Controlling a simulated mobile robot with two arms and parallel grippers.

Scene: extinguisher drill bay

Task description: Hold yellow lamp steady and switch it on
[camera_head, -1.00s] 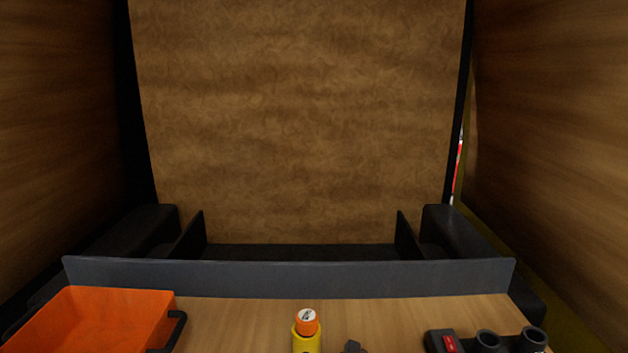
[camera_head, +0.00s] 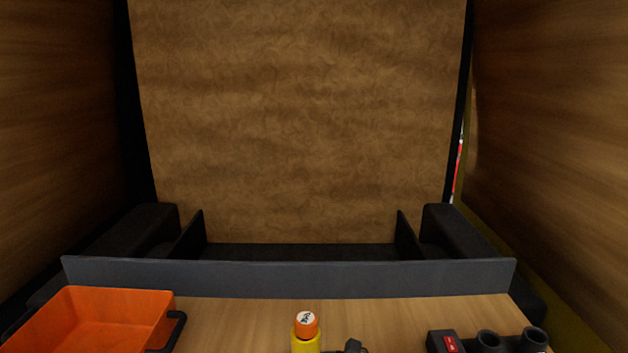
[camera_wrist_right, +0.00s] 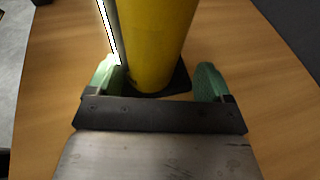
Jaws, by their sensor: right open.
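The yellow lamp (camera_head: 306,342) stands at the front middle of the wooden table, with an orange top bearing a dark mark on a white disc. Its lower body is cut off by the head view's bottom edge. In the right wrist view the lamp's yellow body (camera_wrist_right: 155,40) rises on a dark base between the green fingers of my right gripper (camera_wrist_right: 158,82). The gripper is open around the lamp's lower part. A bright white strip (camera_wrist_right: 108,30) on a grey edge runs along the lamp's left side. My left gripper is not in view.
An orange tray (camera_head: 90,325) with a black handle is at the left. A dark holder (camera_head: 490,342) with round sockets and a red patch is at the right. A low dark wall (camera_head: 290,277) closes the table's back. Bare wood lies behind the lamp.

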